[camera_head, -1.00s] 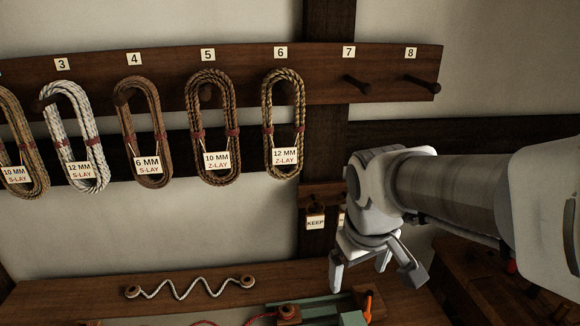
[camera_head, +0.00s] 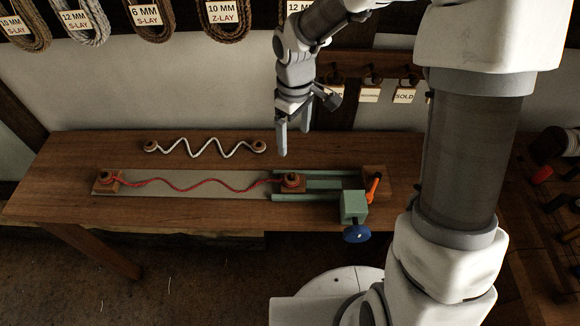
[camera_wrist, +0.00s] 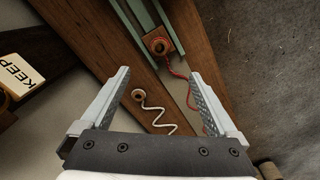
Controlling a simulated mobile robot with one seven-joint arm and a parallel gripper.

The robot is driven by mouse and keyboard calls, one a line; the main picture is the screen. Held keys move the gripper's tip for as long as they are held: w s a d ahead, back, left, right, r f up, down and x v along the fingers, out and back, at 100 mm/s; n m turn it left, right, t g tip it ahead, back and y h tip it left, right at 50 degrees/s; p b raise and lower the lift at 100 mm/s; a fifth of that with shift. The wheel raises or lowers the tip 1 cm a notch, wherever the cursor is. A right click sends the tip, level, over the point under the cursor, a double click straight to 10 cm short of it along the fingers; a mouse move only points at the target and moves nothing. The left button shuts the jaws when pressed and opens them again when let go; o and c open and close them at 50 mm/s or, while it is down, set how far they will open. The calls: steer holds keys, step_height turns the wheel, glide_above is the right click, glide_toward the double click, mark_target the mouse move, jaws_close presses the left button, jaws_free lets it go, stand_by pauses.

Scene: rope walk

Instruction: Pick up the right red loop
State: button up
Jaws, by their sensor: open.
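A wavy red rope (camera_head: 190,186) lies over a pale strip on the wooden bench, between a left wooden block (camera_head: 107,182) and a right wooden block with a round post (camera_head: 292,181). In the wrist view the right post (camera_wrist: 158,45) and red rope (camera_wrist: 184,76) lie beyond the fingertips. My gripper (camera_head: 294,142) is open and empty, above the bench and just behind the right post, apart from it.
A white wavy rope (camera_head: 205,149) with round ends lies behind the red one. A green slide (camera_head: 325,183), a green vise block with blue knob (camera_head: 356,234) and an orange lever (camera_head: 373,187) stand to the right. Labelled coils hang above. The bench's left front is clear.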

glide_toward(292, 175)
step_height(292, 175, down, 5)
steer(key=shift+s+d+f, duration=0.1)
steer(key=shift+d, duration=0.05)
steer(key=shift+f, duration=2.75)
steer(key=shift+c, duration=0.2)
steer(key=c, duration=1)
steer(key=shift+c, duration=0.2)
steer(key=shift+r, duration=0.15)
